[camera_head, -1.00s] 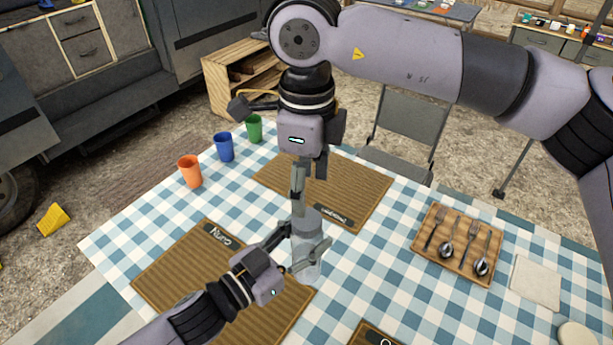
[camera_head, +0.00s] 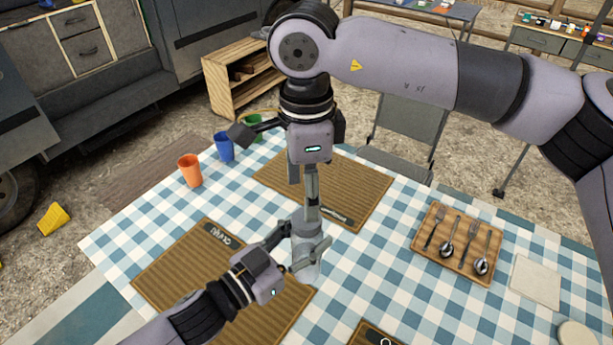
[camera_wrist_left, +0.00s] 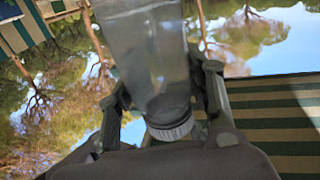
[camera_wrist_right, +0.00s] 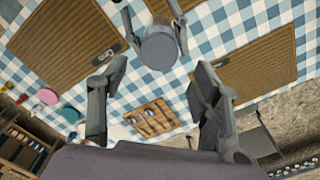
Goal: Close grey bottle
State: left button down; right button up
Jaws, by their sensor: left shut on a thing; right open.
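The grey bottle (camera_head: 306,266) stands upright over the near placemat; whether it touches the mat is hidden. My left gripper (camera_head: 306,247) is shut around its upper body. The left wrist view, turned over, shows the translucent bottle (camera_wrist_left: 150,55) with a ridged grey cap (camera_wrist_left: 172,128) at its mouth between the fingers. How tight the cap sits I cannot tell. My right gripper (camera_head: 307,195) points down above the bottle. In the right wrist view it is open and empty, its fingers (camera_wrist_right: 155,110) spread wide and apart from the round cap (camera_wrist_right: 159,50).
Orange (camera_head: 189,170), blue (camera_head: 223,147) and green (camera_head: 253,127) cups stand along the table's left edge. A wooden cutlery tray (camera_head: 424,257) and a pale napkin (camera_head: 536,282) lie at the right. The checked cloth (camera_head: 390,275) is bare between bottle and tray.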

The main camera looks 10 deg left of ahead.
notch_tip(320, 180, down, 6)
jog(key=shift+f, duration=0.1)
jog(key=shift+c, duration=0.5)
jog(key=c, duration=1.1)
jog(key=shift+m, duration=0.3)
jog(key=shift+c, duration=0.2)
jog(key=o, duration=1.4)
notch_tip(320, 180, up, 12)
jog(key=shift+r, duration=0.1)
